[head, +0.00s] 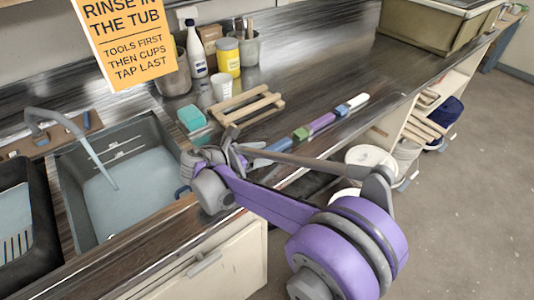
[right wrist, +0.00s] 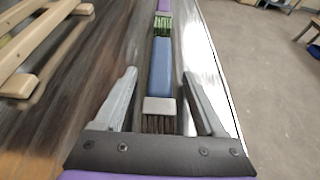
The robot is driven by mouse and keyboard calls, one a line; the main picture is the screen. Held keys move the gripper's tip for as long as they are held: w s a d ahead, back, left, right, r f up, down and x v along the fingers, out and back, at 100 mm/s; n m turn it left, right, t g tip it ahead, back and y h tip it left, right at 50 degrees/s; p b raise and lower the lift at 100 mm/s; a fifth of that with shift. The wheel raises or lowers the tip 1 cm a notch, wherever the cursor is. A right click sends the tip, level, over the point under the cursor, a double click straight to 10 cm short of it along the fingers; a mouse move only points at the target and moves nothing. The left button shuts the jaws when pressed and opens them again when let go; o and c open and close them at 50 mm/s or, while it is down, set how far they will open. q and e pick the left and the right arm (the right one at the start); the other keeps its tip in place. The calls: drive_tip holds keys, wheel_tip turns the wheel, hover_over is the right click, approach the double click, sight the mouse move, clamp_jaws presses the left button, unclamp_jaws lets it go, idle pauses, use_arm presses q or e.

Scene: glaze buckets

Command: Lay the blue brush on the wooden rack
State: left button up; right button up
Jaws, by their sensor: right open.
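The blue brush (right wrist: 160,66) lies lengthwise on the counter between the open fingers of my right gripper (right wrist: 161,76) in the right wrist view, its dark bristles nearest the palm. The fingers stand apart on either side of it, and I see no contact. In the head view the blue brush (head: 281,146) shows partly behind my right gripper (head: 240,152). The wooden rack (head: 247,106) lies on the counter beyond the gripper; its slats (right wrist: 38,42) show at the left of the right wrist view. My left gripper is not in view.
A purple-handled brush (head: 321,122) with green bristles and another brush (head: 350,104) lie in line along the counter's front edge. A teal sponge (head: 191,117) and white cup (head: 221,88) are near the rack. The sink (head: 150,165) is at left.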

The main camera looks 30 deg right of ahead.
clamp_jaws()
idle(0.3)
